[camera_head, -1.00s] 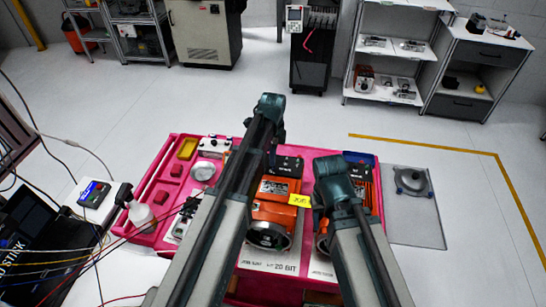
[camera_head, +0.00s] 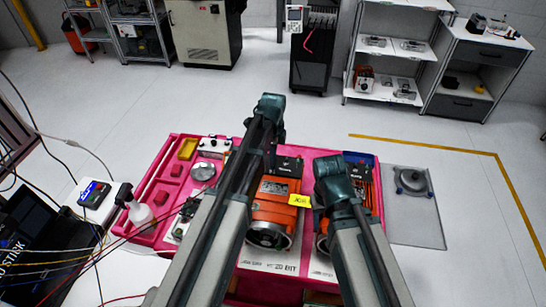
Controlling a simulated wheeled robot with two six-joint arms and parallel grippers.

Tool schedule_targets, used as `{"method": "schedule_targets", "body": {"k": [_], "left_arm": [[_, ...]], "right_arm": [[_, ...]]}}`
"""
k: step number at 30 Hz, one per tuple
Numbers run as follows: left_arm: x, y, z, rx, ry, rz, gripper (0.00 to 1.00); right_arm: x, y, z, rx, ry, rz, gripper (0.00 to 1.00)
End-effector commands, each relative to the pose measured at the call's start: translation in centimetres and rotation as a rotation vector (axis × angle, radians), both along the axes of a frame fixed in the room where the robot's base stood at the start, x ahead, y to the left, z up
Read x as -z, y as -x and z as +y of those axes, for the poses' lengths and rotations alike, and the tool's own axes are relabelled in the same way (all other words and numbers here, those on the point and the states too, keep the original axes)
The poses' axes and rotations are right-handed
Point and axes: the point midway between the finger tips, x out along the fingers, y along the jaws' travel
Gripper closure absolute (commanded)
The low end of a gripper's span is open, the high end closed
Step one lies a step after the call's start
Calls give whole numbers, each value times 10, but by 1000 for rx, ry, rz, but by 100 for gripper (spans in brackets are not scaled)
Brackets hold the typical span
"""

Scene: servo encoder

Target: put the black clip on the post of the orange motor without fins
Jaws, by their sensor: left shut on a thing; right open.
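One orange motor (camera_head: 271,212) lies on the pink work surface (camera_head: 158,184), between my two arms. It has a round metal end toward me. A second orange motor (camera_head: 321,226) shows only in part behind my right arm. I cannot tell which motor has fins, and no post is clear. I cannot make out the black clip. My arms cross the view from below, and both grippers are hidden behind their own links.
A yellow tag (camera_head: 299,200) is between the motors. A yellow tray (camera_head: 187,148), a round metal part (camera_head: 203,171) and a white spray bottle (camera_head: 138,213) are to the left. A grey mat (camera_head: 415,225) with a round device (camera_head: 411,181) lies to the right.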

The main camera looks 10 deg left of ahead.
Motion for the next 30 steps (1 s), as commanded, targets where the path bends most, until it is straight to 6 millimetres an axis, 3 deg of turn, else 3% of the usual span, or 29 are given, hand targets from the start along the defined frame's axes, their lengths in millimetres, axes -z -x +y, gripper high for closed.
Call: {"method": "schedule_targets", "body": {"k": [21,22,24,27,30], "left_arm": [[3,0,0,0,0,0,100],[3,0,0,0,0,0,76],[3,0,0,0,0,0,64],[3,0,0,0,0,0,47],[3,0,0,0,0,0,47]], "right_arm": [[3,0,0,0,0,0,50],[3,0,0,0,0,0,50],[3,0,0,0,0,0,50],[3,0,0,0,0,0,50],[3,0,0,0,0,0,50]]}}
